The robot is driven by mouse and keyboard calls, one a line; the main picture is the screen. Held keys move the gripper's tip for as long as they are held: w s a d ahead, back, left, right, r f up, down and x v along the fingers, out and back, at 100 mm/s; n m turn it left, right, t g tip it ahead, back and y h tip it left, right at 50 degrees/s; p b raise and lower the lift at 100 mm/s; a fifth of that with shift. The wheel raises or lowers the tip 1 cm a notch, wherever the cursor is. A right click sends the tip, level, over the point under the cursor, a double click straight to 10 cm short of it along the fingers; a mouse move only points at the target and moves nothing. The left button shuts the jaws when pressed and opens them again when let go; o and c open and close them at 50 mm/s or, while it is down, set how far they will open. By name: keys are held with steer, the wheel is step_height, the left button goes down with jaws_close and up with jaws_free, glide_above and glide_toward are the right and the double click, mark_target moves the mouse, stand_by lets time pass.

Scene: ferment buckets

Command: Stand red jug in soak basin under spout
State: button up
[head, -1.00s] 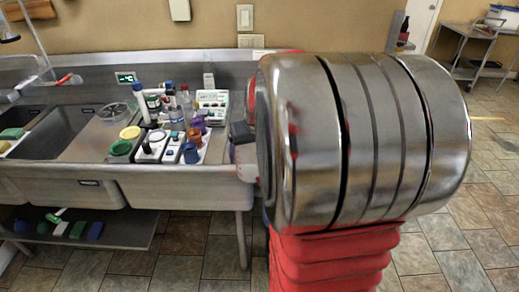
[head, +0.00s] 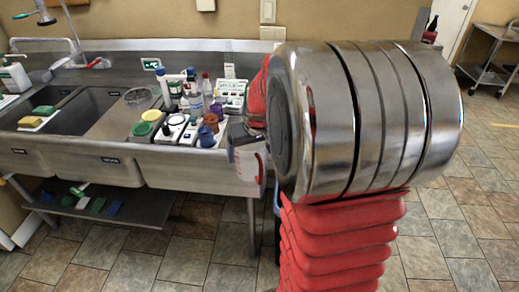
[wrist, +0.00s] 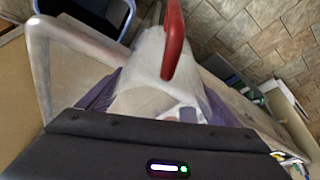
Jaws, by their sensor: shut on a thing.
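A pale, translucent jug (head: 250,162) with red markings hangs at my gripper (head: 238,138), by the right front end of the steel sink unit. In the wrist view the jug (wrist: 140,70) has a red handle (wrist: 173,40), and the dark gripper with purple fingers is shut on it. My arm hides part of the jug in the head view. The sink has two sunken basins (head: 98,103) at the left. A spout with a red lever (head: 90,63) reaches over them from the back wall.
Bottles, cups and lids (head: 192,120) crowd the drainboard between the jug and the basins. Sponges (head: 38,115) lie at the left basin. A blue-rimmed bin (wrist: 95,25) stands on the tiled floor. A steel cart (head: 490,65) is at the far right.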

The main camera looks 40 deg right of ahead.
steer(key=w+a+f+n, duration=0.1)
steer(key=w+a+f, duration=0.2)
steer(key=a, duration=0.5)
steer(key=w+a+f+n+y, duration=0.1)
steer(key=w+a+f, duration=0.3)
steer(key=a, duration=0.5)
steer(key=shift+w+a+f+n, duration=0.15)
steer(key=shift+a+f+n, duration=0.1)
steer(key=shift+n, duration=0.55)
